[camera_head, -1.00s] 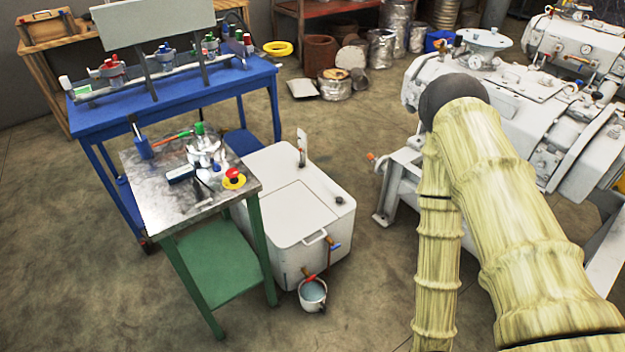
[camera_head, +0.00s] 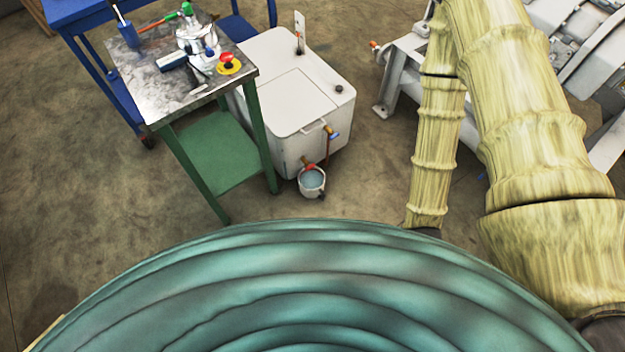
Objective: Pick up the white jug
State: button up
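A small white open container, which looks like the white jug (camera_head: 312,182), stands upright on the floor. It holds something pale blue, like water, and a small dark detail shows at its lower right. It is close in front of a large white tank (camera_head: 291,95), below an orange-red tap (camera_head: 308,166). Whether it touches the tank is hard to tell. My gripper is not in view.
A green-legged table (camera_head: 178,78) with a metal top stands left of the tank. A large teal ribbed thing (camera_head: 330,290) fills the near foreground. Thick yellowish pipes (camera_head: 515,110) stand at the right. Bare floor (camera_head: 100,210) lies left and around the container.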

aim_at(311, 182)
jog(key=k, duration=0.5)
jog(key=u, duration=2.1)
jog(key=i, duration=1.55)
jog(key=z, duration=2.7)
jog(key=i, duration=0.5)
jog(key=z, duration=0.05)
